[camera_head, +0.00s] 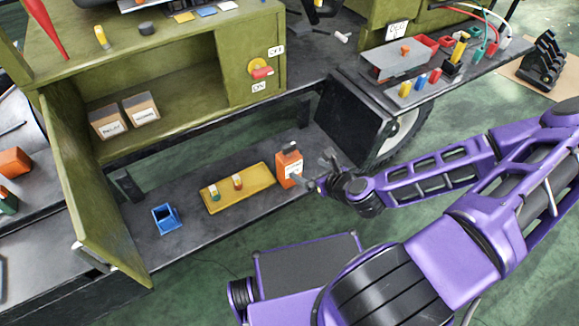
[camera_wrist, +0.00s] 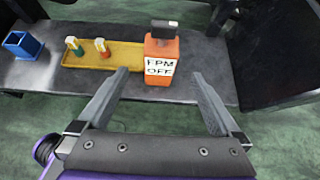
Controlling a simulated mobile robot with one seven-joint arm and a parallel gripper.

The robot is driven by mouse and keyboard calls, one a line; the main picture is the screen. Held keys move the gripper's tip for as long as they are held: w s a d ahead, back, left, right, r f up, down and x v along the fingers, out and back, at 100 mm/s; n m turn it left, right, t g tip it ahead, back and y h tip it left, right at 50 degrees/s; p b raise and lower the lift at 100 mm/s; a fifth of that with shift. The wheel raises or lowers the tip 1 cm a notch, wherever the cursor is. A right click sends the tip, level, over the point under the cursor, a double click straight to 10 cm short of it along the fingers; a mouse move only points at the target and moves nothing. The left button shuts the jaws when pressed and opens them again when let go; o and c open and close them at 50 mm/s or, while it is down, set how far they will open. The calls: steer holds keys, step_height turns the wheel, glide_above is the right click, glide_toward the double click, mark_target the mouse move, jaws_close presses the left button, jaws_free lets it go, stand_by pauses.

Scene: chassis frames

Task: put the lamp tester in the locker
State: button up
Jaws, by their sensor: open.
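The orange boxy device (camera_head: 289,167) with a black top and white label looks like the lamp tester. It stands upright on the dark lower shelf and also shows in the wrist view (camera_wrist: 161,48), where its label seems to read "FPM OFF". My gripper (camera_head: 319,171) is just right of it, open and empty. In the wrist view my gripper's fingers (camera_wrist: 160,73) frame the device with a gap on each side; how far the tips reach is unclear. The locker (camera_head: 180,112) is the olive-green compartment above, its door (camera_head: 92,190) swung open at the left.
A yellow tray (camera_head: 248,193) left of the device holds two small white-topped items, green and orange. A blue open box (camera_head: 166,218) stands farther left. Two cardboard boxes (camera_head: 108,122) (camera_head: 141,108) occupy the locker's left side; its right side is clear. A dark panel (camera_head: 352,120) stands right of the shelf.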

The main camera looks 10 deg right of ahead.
steer(key=b+x, duration=0.4)
steer(key=x, duration=0.7)
steer(key=shift+s+f, duration=0.1)
steer(key=shift+b+x, duration=0.65)
steer(key=shift+x, duration=2.5)
steer(key=shift+d, duration=0.2)
jaws_close()
step_height(320, 180, up, 11)
steer(key=p, duration=0.2)
steer(key=shift+f+p, duration=0.15)
steer(key=shift+p, duration=0.2)
step_height(320, 180, up, 11)
steer(key=m+h+p, duration=0.3)
steer(key=p, duration=0.1)
step_height(320, 180, up, 3)
glide_above(293, 163)
steer(key=shift+s+a+m+t, duration=0.2)
steer(key=shift+a+m+t, duration=0.1)
